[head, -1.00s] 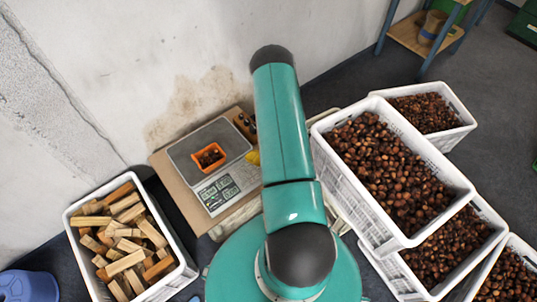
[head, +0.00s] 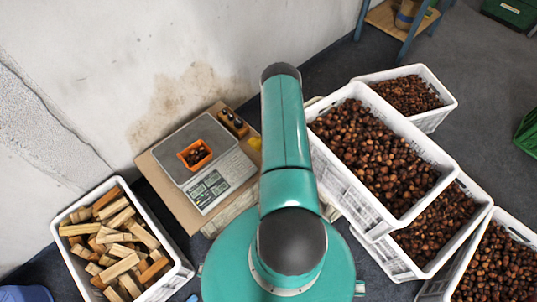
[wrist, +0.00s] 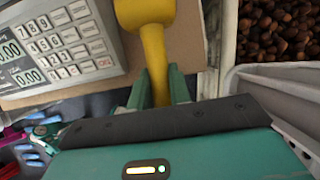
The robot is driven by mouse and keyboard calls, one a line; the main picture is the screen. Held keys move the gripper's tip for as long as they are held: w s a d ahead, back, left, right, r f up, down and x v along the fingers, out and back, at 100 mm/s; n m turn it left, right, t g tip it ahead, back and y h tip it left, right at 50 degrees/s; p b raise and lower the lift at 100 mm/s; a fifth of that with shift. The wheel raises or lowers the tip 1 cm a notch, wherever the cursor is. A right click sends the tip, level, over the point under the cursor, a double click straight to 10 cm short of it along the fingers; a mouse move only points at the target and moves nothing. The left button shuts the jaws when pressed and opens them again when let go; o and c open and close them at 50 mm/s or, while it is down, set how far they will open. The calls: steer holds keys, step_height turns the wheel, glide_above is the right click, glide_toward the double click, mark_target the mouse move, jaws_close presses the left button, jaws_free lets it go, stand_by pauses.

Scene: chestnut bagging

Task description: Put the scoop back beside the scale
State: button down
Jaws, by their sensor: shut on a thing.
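The yellow scoop (wrist: 152,40) is in the wrist view, its handle between the two green fingers of my gripper (wrist: 158,92). My gripper is shut on the handle. The scoop's head points to the top edge of the view and is partly cut off. The scale (wrist: 55,45) with its keypad is just left of the scoop, over a brown board. In the head view the scale (head: 232,172) stands on the board, and a bit of yellow (head: 255,143) shows beside my arm. My arm hides the gripper there.
An orange tray (head: 207,151) with chestnuts sits on the scale. A wooden block (head: 233,122) with dark-topped pieces stands behind it on the board (head: 155,177). White crates of chestnuts (head: 317,150) are close on the right, and a crate of firewood (head: 187,268) is at left.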

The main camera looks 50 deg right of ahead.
steer(key=w+f, duration=0.1)
steer(key=w+d+f, duration=0.1)
steer(key=f, duration=0.1)
steer(key=shift+w+d, duration=0.1)
steer(key=shift+d, duration=0.1)
steer(key=shift+w+d+f, duration=0.1)
steer(key=shift+f, duration=0.75)
steer(key=shift+w+d+f, duration=0.1)
steer(key=shift+f, duration=0.75)
steer(key=shift+a+f, duration=0.1)
steer(key=shift+f, duration=0.1)
steer(key=c, duration=1.3)
jaws_free()
steer(key=shift+r, duration=0.1)
steer(key=v, duration=1.2)
steer(key=shift+r, duration=0.1)
